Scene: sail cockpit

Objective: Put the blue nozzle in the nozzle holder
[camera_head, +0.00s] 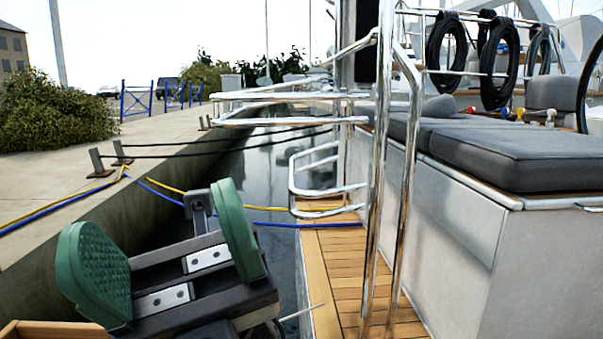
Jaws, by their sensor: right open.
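My right gripper (160,240) fills the lower left, its two green ridged pads wide apart with nothing between them. It is far to the left of the cushions. A row of small coloured fittings stands at the far side of the grey seat cushions on the right. A small blue one (503,113) among them may be the blue nozzle, but it is too small to be sure. I cannot make out a nozzle holder. My left gripper is not in view.
Steel rails (381,160) stand upright between my gripper and the grey cushions (522,152). A slatted wooden deck (345,270) lies below them. Black coiled hoses (500,65) hang behind. Mooring lines cross the water to the concrete quay (60,190) at left.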

